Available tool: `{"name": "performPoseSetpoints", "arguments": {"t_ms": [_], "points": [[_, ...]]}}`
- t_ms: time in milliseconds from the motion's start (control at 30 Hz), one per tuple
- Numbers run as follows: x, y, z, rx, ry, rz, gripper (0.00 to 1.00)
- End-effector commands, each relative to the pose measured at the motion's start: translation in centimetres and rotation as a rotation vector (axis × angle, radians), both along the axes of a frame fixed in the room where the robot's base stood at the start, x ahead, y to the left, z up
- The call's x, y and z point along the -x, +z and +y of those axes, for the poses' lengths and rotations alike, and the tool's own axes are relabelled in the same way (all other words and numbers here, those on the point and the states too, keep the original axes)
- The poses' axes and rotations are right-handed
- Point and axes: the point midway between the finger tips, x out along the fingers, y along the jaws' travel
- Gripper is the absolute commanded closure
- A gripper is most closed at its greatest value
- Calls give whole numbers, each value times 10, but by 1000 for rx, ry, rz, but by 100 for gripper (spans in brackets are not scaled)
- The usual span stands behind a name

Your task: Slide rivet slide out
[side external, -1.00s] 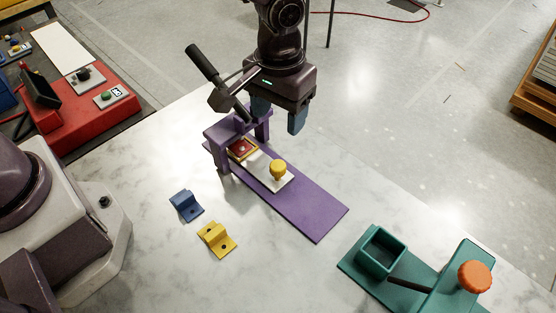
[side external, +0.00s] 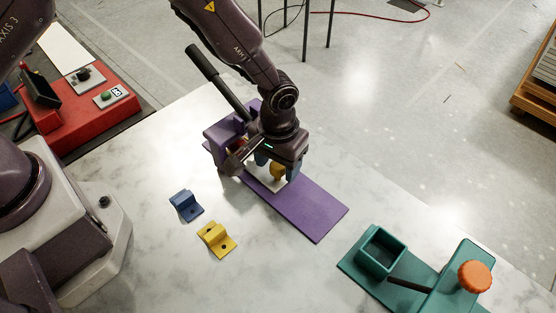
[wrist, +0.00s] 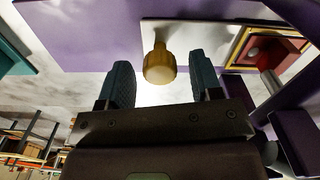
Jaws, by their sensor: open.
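The rivet slide is a white plate (side external: 262,186) on the purple base (side external: 315,213) of the press. Its yellow knob (side external: 277,171) stands up from the plate. In the wrist view the knob (wrist: 159,66) is between the two blue fingers and a little beyond their tips, with gaps on both sides. My gripper (side external: 277,168) is open over the slide. In the wrist view the red and yellow square seat (wrist: 265,52) lies on the plate to the right of the knob. In the side view my gripper and the purple press frame (side external: 228,127) mostly hide it.
The press handle (side external: 203,62) rises close behind my gripper. A blue bracket (side external: 186,204) and a yellow bracket (side external: 217,238) lie on the marble table. A teal fixture (side external: 420,285) with an orange knob stands at the right. The purple base's front end is clear.

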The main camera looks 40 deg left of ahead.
Motion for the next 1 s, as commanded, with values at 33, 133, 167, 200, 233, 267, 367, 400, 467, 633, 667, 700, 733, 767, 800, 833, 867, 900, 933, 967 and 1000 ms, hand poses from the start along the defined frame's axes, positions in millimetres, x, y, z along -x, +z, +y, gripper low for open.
{"name": "performPoseSetpoints", "arguments": {"t_ms": [33, 133, 167, 200, 233, 267, 367, 400, 467, 633, 667, 700, 733, 767, 800, 833, 867, 900, 933, 967, 1000], "points": [[0, -1, 0, 1, 0, 0, 41], [0, -1, 0, 1, 0, -1, 41], [0, -1, 0, 1, 0, -1, 41], [0, -1, 0, 1, 0, -1, 41], [0, -1, 0, 1, 0, -1, 41], [0, -1, 0, 1, 0, 0, 48], [0, 0, 0, 1, 0, 0, 71], [0, 0, 0, 1, 0, 0, 80], [0, 0, 0, 1, 0, 0, 94], [0, 0, -3, 1, -2, 0, 100], [-1, 0, -6, 1, -3, 0, 100], [-1, 0, -12, 2, -4, -1, 100], [-1, 0, -18, 2, -5, -2, 100], [-1, -1, -25, 3, -7, -3, 100], [-1, -1, -37, 2, -9, -2, 100], [-1, -1, -46, 3, -10, -4, 100], [-1, -1, -55, 2, -10, -4, 100], [-1, -1, -67, 2, -10, -4, 100], [-1, -1, -76, 3, -9, -5, 100], [-1, -1, -85, 3, -9, -5, 100], [-1, -1, -97, 3, -9, -5, 100]]}}
